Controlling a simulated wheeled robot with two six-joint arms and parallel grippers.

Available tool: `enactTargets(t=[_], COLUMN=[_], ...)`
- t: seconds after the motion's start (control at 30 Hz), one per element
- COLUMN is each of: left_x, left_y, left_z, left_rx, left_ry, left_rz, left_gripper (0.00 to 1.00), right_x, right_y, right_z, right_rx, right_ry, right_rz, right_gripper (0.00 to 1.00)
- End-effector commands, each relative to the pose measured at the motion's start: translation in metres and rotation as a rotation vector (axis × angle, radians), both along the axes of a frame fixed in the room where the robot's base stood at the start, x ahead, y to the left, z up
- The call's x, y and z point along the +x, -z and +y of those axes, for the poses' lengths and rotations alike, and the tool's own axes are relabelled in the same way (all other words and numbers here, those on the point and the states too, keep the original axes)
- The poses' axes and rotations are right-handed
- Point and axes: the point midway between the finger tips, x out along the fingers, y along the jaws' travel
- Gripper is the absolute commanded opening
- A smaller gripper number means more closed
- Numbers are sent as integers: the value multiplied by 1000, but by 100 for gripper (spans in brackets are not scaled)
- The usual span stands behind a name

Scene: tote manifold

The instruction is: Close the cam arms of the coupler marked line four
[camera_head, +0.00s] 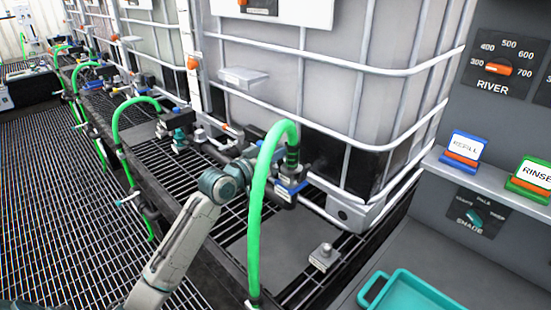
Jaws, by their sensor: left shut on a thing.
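A tall green hose (257,215) arches up and ends downward in a dark coupler (291,181) with blue parts and a small white label, at the foot of the large caged tank. The label is too small to read. My left arm comes in from the lower left, and its gripper (247,168) is at the left side of this coupler, partly behind the hose. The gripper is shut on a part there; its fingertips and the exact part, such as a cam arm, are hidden. My right gripper is not in view.
More green hoses and couplers (179,139) line the grating to the far left. A metal fitting (324,256) stands on the ledge right of the hose. A teal tray (408,291) is at lower right, below REFILL (464,147) and RINSE (530,180) signs and the RIVER dial (497,69).

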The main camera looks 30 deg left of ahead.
Motion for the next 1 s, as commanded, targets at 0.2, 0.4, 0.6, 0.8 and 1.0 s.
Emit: enactTargets(t=[0.2,0.4,0.6,0.8,1.0], left_x=[-1,-1,-1,-1,-1], left_y=[0,-1,-1,-1,-1], left_z=[-3,-4,-4,-4,-4], left_rx=[76,103,108,108,108], left_ry=[0,0,1,0,1], left_rz=[-25,-34,-35,-34,-35], left_gripper=[0,0,0,11,32], right_x=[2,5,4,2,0], right_y=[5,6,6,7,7], right_z=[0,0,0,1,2], right_rx=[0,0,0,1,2], right_ry=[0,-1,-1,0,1], right_rz=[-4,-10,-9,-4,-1], right_gripper=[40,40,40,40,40])
